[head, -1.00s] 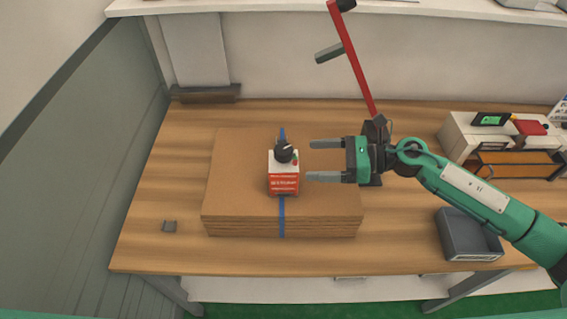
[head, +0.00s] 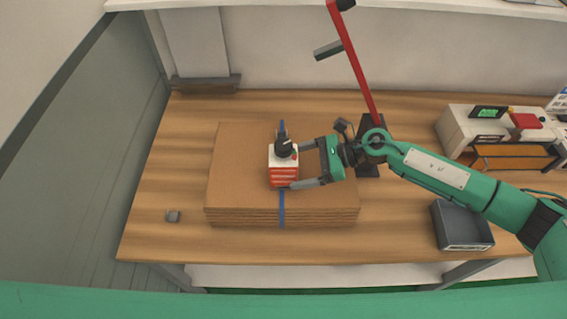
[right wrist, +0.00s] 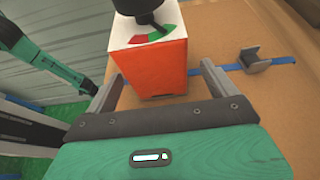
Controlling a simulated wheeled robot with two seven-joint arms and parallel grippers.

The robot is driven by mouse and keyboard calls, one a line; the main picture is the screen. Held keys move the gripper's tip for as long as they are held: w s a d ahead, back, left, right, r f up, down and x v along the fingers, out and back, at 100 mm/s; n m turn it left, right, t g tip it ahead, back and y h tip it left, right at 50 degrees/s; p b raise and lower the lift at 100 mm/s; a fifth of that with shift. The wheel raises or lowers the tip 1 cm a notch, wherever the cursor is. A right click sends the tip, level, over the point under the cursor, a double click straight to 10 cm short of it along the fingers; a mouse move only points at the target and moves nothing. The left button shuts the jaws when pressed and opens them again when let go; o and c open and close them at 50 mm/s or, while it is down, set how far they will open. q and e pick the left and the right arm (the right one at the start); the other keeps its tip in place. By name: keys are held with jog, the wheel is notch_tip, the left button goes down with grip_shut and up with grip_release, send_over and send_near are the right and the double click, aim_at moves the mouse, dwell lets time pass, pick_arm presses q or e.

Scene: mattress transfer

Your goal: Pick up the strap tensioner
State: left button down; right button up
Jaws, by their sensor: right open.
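The strap tensioner (head: 283,172) is a small red and white box with a black knob on top. It stands upright on a stack of brown cardboard (head: 240,180), over a blue strap (head: 282,210). In the right wrist view its orange-red side and dial (right wrist: 158,60) face me. My right gripper (head: 308,164) is open, with its fingertips at the right side of the tensioner. In the right wrist view the fingers (right wrist: 160,80) stand apart on either side of the box's near face. My left gripper is not in the head view.
A grey tray (head: 462,226) sits at the right under my arm. A red post (head: 352,65) stands behind the gripper. A white machine (head: 475,130) is at the back right.

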aim_at(283, 170)
jog(key=p+x, duration=0.2)
jog(key=x, duration=0.2)
jog(key=shift+s+a+r, duration=0.1)
jog(key=shift+s+r, duration=0.05)
jog(key=shift+a+f+p, duration=0.25)
jog(key=shift+p, duration=0.05)
jog(key=shift+r, duration=0.1)
jog(key=c, duration=1.6)
jog(key=shift+c, duration=0.2)
notch_tip(283, 170, up, 20)
jog(key=b, duration=0.5)
